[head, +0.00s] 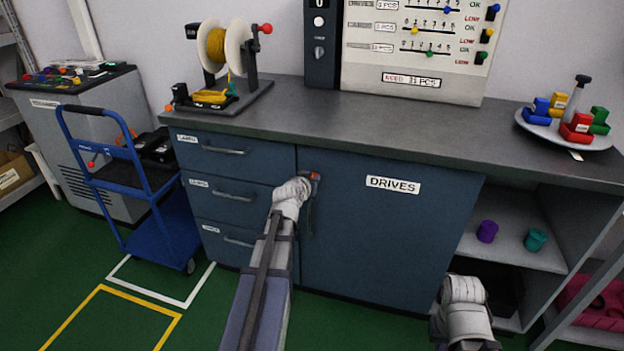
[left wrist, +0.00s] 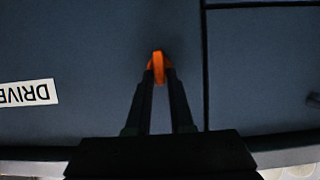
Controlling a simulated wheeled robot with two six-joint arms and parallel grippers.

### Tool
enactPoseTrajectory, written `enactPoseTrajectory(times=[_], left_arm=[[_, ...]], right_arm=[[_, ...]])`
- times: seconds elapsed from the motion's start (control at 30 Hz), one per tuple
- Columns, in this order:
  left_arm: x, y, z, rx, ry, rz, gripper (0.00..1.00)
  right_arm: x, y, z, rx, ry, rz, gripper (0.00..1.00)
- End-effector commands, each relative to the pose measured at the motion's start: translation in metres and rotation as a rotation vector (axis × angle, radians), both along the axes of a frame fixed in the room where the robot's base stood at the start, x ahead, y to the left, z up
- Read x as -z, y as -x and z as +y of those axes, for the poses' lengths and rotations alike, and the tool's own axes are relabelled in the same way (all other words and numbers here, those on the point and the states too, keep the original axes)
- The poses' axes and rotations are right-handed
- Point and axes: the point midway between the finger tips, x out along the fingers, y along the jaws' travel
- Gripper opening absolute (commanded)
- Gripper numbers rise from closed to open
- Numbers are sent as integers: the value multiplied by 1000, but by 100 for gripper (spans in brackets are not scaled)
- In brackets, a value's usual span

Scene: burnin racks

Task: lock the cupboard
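The cupboard is the dark blue door labelled DRIVES (head: 392,235), closed flush under the grey worktop. A small orange-red key or knob (head: 315,176) sits near its upper left corner, above a vertical handle (head: 309,217). My left gripper (head: 308,180) is at this knob. In the left wrist view the two dark fingers (left wrist: 158,80) close in on the orange piece (left wrist: 158,63), one on each side, with their tips touching it. The DRIVES label (left wrist: 28,94) appears upside down there. My right arm's end (head: 465,292) is low by the open shelf; its fingers are hidden.
Blue drawers (head: 232,192) stand left of the door. A blue cart (head: 165,220) is further left. The worktop (head: 400,130) bears a spool stand (head: 228,60) and a round tray (head: 535,129) with coloured blocks. Purple and teal cups stand on the open shelf (head: 520,258).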

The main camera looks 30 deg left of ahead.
Motion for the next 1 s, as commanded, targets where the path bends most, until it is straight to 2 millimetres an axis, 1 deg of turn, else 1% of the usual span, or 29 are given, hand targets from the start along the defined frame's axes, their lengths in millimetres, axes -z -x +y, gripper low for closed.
enactPoseTrajectory(times=[0.03,0.1,0.67,0.87,1.0], left_arm=[[0,0,0,0,0,0,6],[0,-1,0,0,0,0,0],[1,-1,1,0,18,-4,0],[2,-1,4,-1,106,-28,0],[3,0,6,-1,216,-54,0]], right_arm=[[0,0,0,0,0,0,0],[0,0,0,0,0,0,0],[1,0,0,0,0,0,0],[3,0,0,0,0,0,0],[5,0,0,0,0,0,0]])
